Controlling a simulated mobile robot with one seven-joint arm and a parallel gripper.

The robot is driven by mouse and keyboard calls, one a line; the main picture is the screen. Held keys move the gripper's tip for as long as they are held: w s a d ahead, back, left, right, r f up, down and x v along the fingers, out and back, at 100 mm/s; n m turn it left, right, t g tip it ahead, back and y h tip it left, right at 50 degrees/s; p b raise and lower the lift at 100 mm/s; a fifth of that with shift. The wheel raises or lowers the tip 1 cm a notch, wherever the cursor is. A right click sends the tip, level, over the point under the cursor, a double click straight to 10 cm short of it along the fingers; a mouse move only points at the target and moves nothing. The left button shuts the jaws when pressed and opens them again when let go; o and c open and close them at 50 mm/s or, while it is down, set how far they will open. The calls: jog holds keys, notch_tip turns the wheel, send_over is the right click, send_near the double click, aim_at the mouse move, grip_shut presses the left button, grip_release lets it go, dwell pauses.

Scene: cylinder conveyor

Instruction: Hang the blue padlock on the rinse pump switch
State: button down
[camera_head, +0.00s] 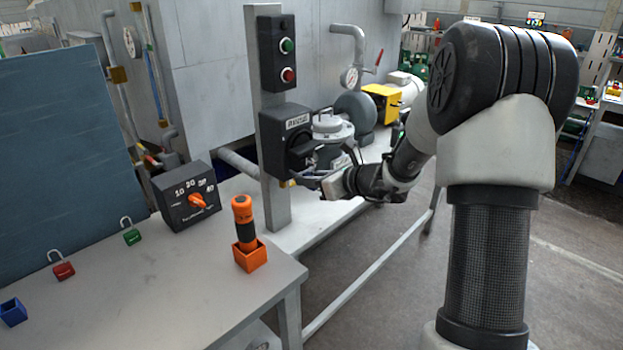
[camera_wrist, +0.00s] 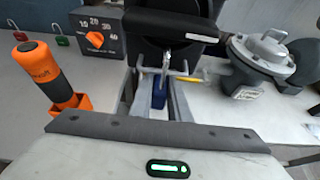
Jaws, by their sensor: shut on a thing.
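The blue padlock (camera_wrist: 159,92) is between the two fingers of my gripper (camera_wrist: 161,80), which is shut on it, in the wrist view. Its shackle points up to the black switch handle; I cannot tell whether it passes through a hole there. The black switch box (camera_head: 279,142) with a pale label, likely the rinse pump switch, is on the grey post in the head view. Its body and handle also show in the wrist view (camera_wrist: 165,22). In the head view my gripper (camera_head: 303,174) is at the front of this switch, and the padlock cannot be made out.
A green padlock (camera_head: 132,237), a red padlock (camera_head: 64,271), an open blue box (camera_head: 13,312), a dial box (camera_head: 185,197) and an orange-handled tool in an orange holder (camera_head: 250,258) are on the table. A grey pump (camera_head: 331,125) stands close right of the switch.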

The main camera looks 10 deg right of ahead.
jog(key=shift+a+r, duration=0.25)
dwell(0.8)
jog(key=shift+s+d+f, duration=0.2)
jog(key=shift+s+d, duration=0.55)
jog(key=shift+s, duration=0.05)
jog(key=shift+s+d, duration=0.65)
jog(key=shift+s, duration=0.2)
jog(key=shift+s+d, duration=0.6)
jog(key=shift+s, duration=0.2)
jog(key=shift+s, duration=0.1)
